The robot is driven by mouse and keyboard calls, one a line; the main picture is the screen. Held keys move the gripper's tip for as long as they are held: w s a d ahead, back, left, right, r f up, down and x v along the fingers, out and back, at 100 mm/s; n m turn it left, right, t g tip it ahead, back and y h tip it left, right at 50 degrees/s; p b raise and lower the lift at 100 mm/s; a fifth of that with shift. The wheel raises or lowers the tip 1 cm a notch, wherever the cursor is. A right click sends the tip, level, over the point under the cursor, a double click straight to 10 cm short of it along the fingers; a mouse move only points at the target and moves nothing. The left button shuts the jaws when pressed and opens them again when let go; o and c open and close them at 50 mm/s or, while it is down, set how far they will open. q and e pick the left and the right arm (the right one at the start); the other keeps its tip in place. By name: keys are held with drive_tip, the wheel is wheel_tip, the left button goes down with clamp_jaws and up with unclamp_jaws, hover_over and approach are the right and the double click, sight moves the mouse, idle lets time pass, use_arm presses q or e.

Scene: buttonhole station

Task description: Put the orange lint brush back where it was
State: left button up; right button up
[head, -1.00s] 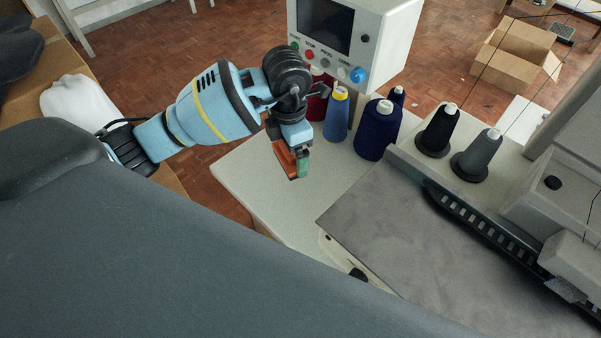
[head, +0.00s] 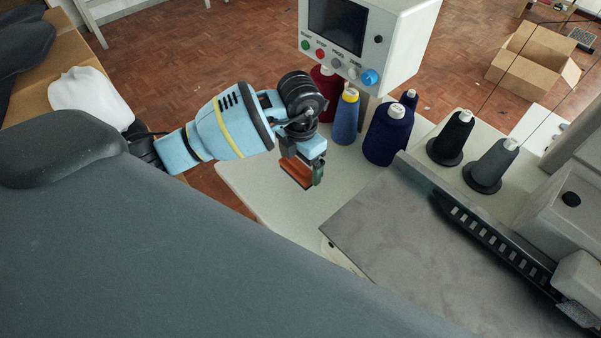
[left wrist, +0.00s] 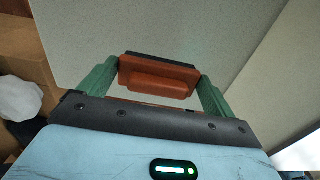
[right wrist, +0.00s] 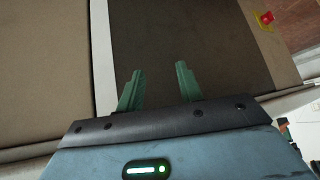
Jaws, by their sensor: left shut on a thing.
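The orange lint brush (head: 297,172) is held between the fingers of my left gripper (head: 308,176), over the pale table top beside the thread cones. In the left wrist view the brush (left wrist: 157,80) lies crosswise between the two green fingertips, with a dark strip along its far edge. My left gripper (left wrist: 157,85) is shut on it. The head view does not clearly show whether the brush touches the table. My right gripper (right wrist: 159,88) shows only in its own wrist view, with its green fingers apart and nothing between them, above a dark grey plate.
The pale table (head: 268,200) has free room around the brush. Blue (head: 346,118), red and navy (head: 388,136) cones stand just behind, below a control box (head: 358,50). A grey metal plate (head: 430,245) and sewing machine lie to the right, with black and grey cones.

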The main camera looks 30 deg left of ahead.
sight(300, 174)
use_arm(q)
drive_tip(key=shift+f, duration=2.4)
drive_tip(key=shift+f, duration=0.1)
drive_tip(key=shift+f, duration=0.15)
drive_tip(key=o, duration=0.7)
drive_tip(key=shift+r, duration=0.2)
wheel_tip(300, 174, up, 12)
drive_tip(key=shift+r, duration=0.1)
